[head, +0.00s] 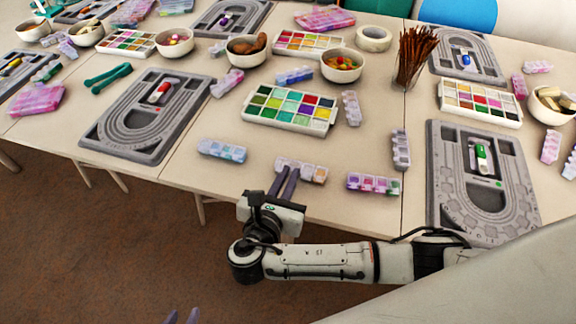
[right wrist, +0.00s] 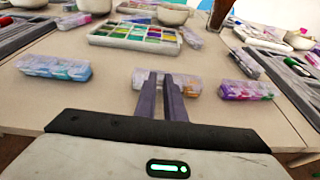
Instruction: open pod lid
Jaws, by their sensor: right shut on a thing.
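A small clear pod box (head: 308,172) with several compartments and pale orange and purple contents lies near the table's front edge. My right gripper (head: 286,176) reaches it from the front, its purple fingers close together and shut at the box's left part. In the right wrist view the pod box (right wrist: 200,86) sits behind the fingertips (right wrist: 162,78), which cover part of it. The lid's exact state and the grip point are hidden by the fingers. Only the tips of my left gripper (head: 182,317) show at the bottom edge, apart and empty, away from the table.
A blue pod box (head: 222,151) lies to the left and a purple one (head: 373,183) to the right. Another pod box (head: 401,150) stands beyond it. A bead palette (head: 290,108) lies behind. Grey bead boards (head: 110,138) flank the area. Bare table separates these things.

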